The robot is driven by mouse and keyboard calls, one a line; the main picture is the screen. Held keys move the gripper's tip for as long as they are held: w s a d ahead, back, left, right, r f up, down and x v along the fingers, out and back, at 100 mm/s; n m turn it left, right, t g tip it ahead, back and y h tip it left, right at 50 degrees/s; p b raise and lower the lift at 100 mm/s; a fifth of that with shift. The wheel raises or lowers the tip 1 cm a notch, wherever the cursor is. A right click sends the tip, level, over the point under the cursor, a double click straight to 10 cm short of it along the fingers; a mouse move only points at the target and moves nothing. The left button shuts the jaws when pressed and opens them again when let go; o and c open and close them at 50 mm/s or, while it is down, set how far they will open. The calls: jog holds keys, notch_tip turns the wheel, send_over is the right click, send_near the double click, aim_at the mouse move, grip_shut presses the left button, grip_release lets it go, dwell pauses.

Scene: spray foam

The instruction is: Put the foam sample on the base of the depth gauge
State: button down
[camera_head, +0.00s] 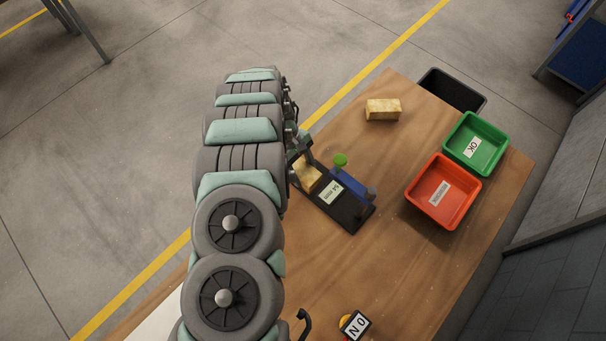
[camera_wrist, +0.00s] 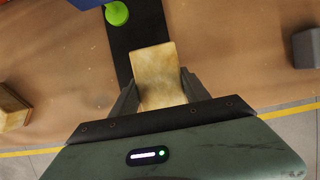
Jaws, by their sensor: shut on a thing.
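The foam sample (camera_wrist: 157,72) is a pale yellow block between the two dark fingers of my gripper (camera_wrist: 157,92), which is shut on it. In the head view the foam sample (camera_head: 307,178) shows at the left end of the depth gauge, partly hidden by my arm. The depth gauge has a black base (camera_head: 350,215), a blue part (camera_head: 347,183) and a green knob (camera_head: 340,160). In the wrist view the foam overlaps the black base (camera_wrist: 135,32), with the green knob (camera_wrist: 117,13) beyond it. I cannot tell whether the foam touches the base.
A second yellow block (camera_head: 383,110) lies on the wooden table (camera_head: 400,270) near the back. A green tray (camera_head: 493,166) marked OK and a red tray (camera_head: 462,217) stand at the right. A black bin (camera_head: 452,90) is behind them. A black-and-white sign (camera_head: 355,326) is at the front.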

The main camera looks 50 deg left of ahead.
aim_at(303, 176)
jog(key=shift+f, duration=1.5)
jog(key=shift+f, duration=0.2)
jog(key=c, duration=0.5)
grip_release()
jog(key=b+v, duration=0.1)
jog(key=v, duration=1)
jog(key=shift+w+r, duration=0.15)
jog(key=shift+a+r, duration=0.15)
jog(key=shift+r, duration=0.4)
